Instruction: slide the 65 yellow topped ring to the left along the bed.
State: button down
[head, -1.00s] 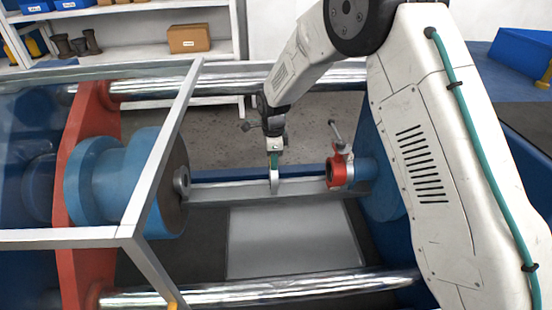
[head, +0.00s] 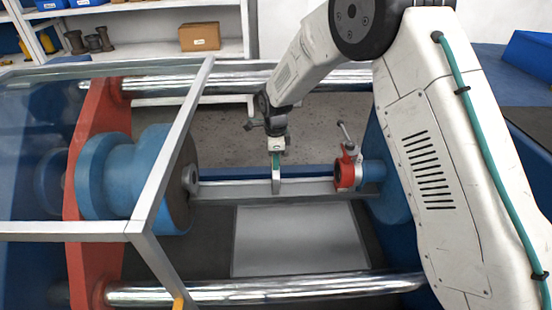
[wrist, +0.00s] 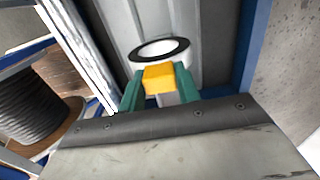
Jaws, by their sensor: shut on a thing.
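The ring (head: 276,186) stands upright on the bed (head: 315,187), between the blue flange on the left and the red clamp on the right, apart from both. It is edge-on in the head view. In the wrist view the ring (wrist: 161,49) is white with a black face, and its yellow top (wrist: 159,77) sits between the green fingertips. My gripper (head: 276,160) points down and is shut on that yellow top. The number 65 cannot be read.
The blue flange (head: 172,185) with a metal nozzle (head: 190,179) is at the bed's left end. A red clamp (head: 346,174) is at the right. A grey-framed guard (head: 155,190) stands in front of the flange. Steel bars (head: 270,288) run along front and back.

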jog(key=shift+a, duration=2.3)
jog(key=c, duration=0.9)
grip_release()
